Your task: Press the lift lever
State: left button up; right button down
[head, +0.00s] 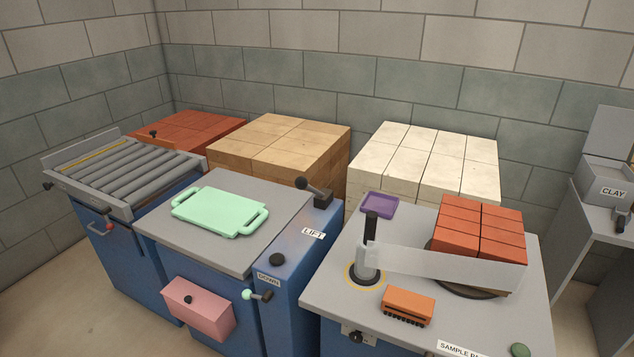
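A panel labelled LIFT (314,234) runs along the right side of a blue cabinet in the head view. At its far end a dark lever (316,191) with a round black knob rises from a black block, its arm slanting up to the left. Nearer on the same panel are a black round knob (277,259) and a small lever with a pale green ball (248,294), by a small label. I cannot tell which of these works the lift. Neither of my grippers is in view.
A mint-green tray (212,214) lies on the grey cabinet top (170,236). A roller conveyor (116,177) stands at left. Brick stacks line the back wall. At right, a table (330,284) holds red bricks (480,227), a translucent strip (450,266) and an orange brush (407,305).

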aim_at(301, 184)
jog(key=i+j+z, duration=0.2)
jog(key=i+z, duration=0.2)
jog(key=i+j+z, duration=0.4)
jog(key=k+l, duration=0.05)
